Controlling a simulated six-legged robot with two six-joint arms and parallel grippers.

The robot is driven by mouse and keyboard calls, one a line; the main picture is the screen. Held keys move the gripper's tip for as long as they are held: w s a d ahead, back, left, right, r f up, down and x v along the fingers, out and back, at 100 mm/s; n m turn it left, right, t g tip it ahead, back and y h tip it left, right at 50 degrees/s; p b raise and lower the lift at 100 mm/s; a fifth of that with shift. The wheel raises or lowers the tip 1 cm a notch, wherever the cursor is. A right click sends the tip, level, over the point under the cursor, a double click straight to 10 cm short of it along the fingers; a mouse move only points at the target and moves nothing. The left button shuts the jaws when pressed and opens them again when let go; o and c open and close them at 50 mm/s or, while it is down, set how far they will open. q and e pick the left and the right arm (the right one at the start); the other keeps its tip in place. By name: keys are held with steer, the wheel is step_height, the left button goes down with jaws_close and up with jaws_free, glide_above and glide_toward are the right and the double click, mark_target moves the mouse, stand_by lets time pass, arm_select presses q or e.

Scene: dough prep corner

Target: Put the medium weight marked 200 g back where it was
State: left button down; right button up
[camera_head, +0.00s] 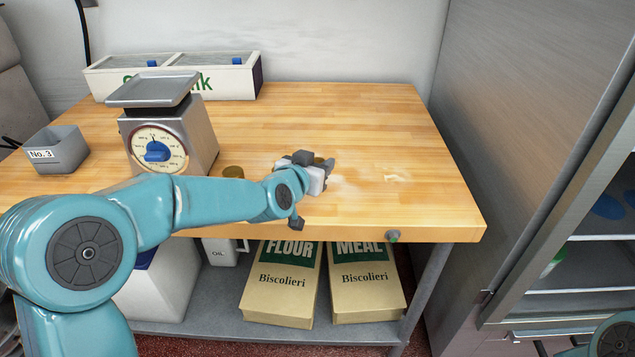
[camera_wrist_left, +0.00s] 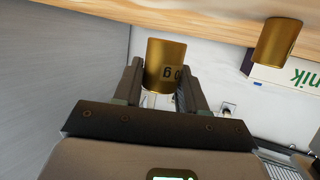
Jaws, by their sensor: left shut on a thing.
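My left gripper (camera_head: 318,168) is over the front middle of the wooden table. In the left wrist view its two fingers (camera_wrist_left: 163,88) are closed around a brass weight (camera_wrist_left: 165,62). The weight's mark is upside down and partly hidden; I can read a 0 and "g". I cannot tell whether its base touches the table. In the head view the gripper mostly hides this weight. Another brass weight (camera_head: 233,172) stands on the table to the left, behind my left forearm, and also shows in the left wrist view (camera_wrist_left: 277,40). My right gripper is out of view.
A kitchen scale (camera_head: 172,140) stands at the left, with a grey bin marked No. 3 (camera_head: 60,150) beside it. A long white box (camera_head: 225,80) stands at the back. The table's right half (camera_head: 400,140) is mostly clear, with a pale floury patch. A steel cabinet (camera_head: 520,120) borders the right.

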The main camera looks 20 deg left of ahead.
arm_select(q)
step_height(320, 180, down, 3)
steer(key=shift+f, duration=0.1)
steer(key=shift+w+f, duration=0.15)
steer(key=shift+f, duration=0.1)
steer(key=shift+s+r, duration=0.15)
steer(key=shift+s, duration=0.05)
steer(key=shift+w+f+b, duration=0.1)
steer(key=shift+f+b, duration=0.15)
steer(key=shift+b, duration=0.15)
steer(key=c, duration=0.6)
jaws_free()
steer(key=shift+c, duration=0.2)
steer(key=shift+r, duration=0.1)
